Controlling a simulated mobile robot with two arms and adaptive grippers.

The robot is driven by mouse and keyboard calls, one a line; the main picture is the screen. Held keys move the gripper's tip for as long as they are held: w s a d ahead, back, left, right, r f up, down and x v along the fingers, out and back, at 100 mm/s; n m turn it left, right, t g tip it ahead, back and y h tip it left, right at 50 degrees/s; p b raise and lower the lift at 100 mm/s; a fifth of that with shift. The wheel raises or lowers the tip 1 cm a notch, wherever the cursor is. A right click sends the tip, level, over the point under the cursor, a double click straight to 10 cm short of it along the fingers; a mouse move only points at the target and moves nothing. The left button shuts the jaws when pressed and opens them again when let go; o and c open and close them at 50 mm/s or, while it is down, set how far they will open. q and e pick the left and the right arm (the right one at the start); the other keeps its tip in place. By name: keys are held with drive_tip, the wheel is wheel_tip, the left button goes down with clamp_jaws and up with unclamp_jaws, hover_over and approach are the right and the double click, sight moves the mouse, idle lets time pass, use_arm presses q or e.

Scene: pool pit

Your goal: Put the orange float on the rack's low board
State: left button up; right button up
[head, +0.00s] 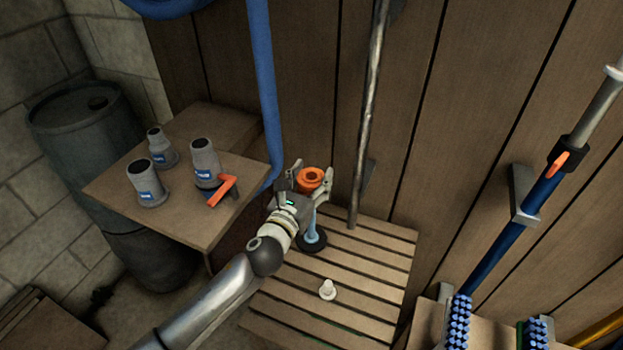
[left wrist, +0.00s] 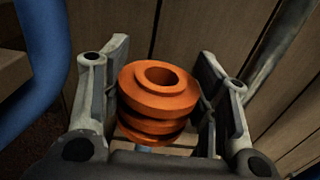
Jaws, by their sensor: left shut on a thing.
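The orange float (head: 311,179), a ribbed spool shape with a hole in its top, is upright between the fingers of my left gripper (head: 308,183). In the left wrist view the float (left wrist: 158,95) sits between both fingers of the gripper (left wrist: 160,105), which is shut on it. The slatted wooden low board (head: 375,272) lies below. A pale blue post (head: 312,222) with a black round base stands on the slats beneath the float; I cannot tell whether the float touches it. My right gripper is not in view.
A small white piece (head: 327,289) lies on the slats. A wooden table (head: 185,225) at the left bears several grey cups and an orange-handled valve (head: 222,191). A pole (head: 370,110) and blue hose (head: 262,90) stand near my gripper. Blue brushes (head: 458,322) are at lower right.

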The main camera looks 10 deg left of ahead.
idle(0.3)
use_arm(q)
drive_tip(key=shift+s, duration=0.3)
drive_tip(key=s+a+r+n+y, duration=0.1)
drive_tip(key=s+a+r+y, duration=0.15)
drive_tip(key=s, duration=0.55)
drive_tip(key=s+a+r+n+y, duration=0.1)
drive_tip(key=s+a+r, duration=0.25)
drive_tip(key=s, duration=0.45)
drive_tip(key=s+f, duration=0.3)
drive_tip(key=s, duration=0.4)
drive_tip(key=shift+s+a+f, duration=0.25)
drive_tip(key=shift+s, duration=0.05)
